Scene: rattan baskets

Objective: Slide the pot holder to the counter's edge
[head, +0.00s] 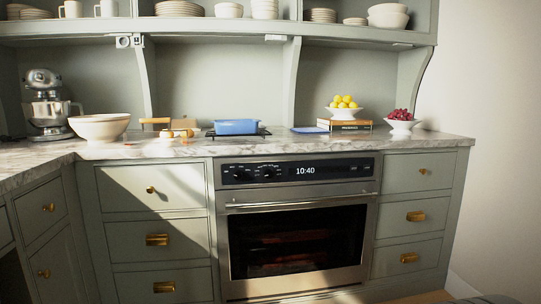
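A flat blue item that looks like the pot holder (308,130) lies on the marble counter (440,141). It is right of the blue pot (236,127) and just left of a stack of books (345,127). It lies back from the counter's front edge, above the oven. It is small in the picture, so its exact shape is hard to tell. My gripper is not in view.
The blue pot sits on a dark burner grate. Books carry a bowl of lemons (344,107); a bowl of red fruit (401,122) stands right. A white bowl (100,127) and mixer (48,103) stand left. An oven (297,245) is below. Counter front right looks clear.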

